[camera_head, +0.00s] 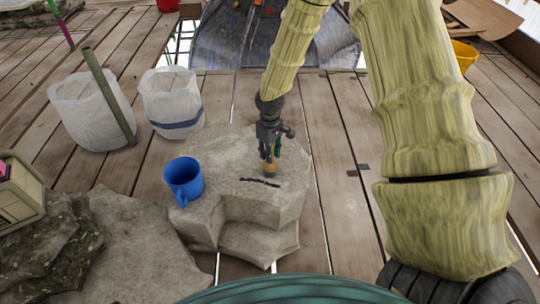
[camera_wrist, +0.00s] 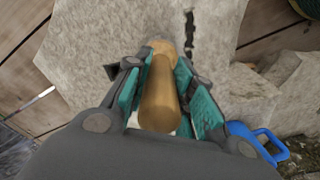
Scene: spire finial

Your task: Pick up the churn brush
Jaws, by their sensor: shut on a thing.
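The churn brush, a wooden handle-like piece with a rounded end, shows in the wrist view (camera_wrist: 160,97) between the teal pads of my gripper (camera_wrist: 166,72). My gripper is shut on it. In the head view my gripper (camera_head: 269,150) points down over the stone block (camera_head: 225,158), and only the brush's tan lower end (camera_head: 270,170) shows below the fingers. I cannot tell whether that end touches the stone. The rest of the brush is hidden by the fingers.
A blue mug (camera_head: 184,180) stands on the stone's left edge. A thin dark strip (camera_head: 260,182) lies on the stone near the brush. Two whitish sacks (camera_head: 172,100) stand behind left, one with a pole. Rough rocks (camera_head: 130,245) lie front left. Plank floor right of the stone is clear.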

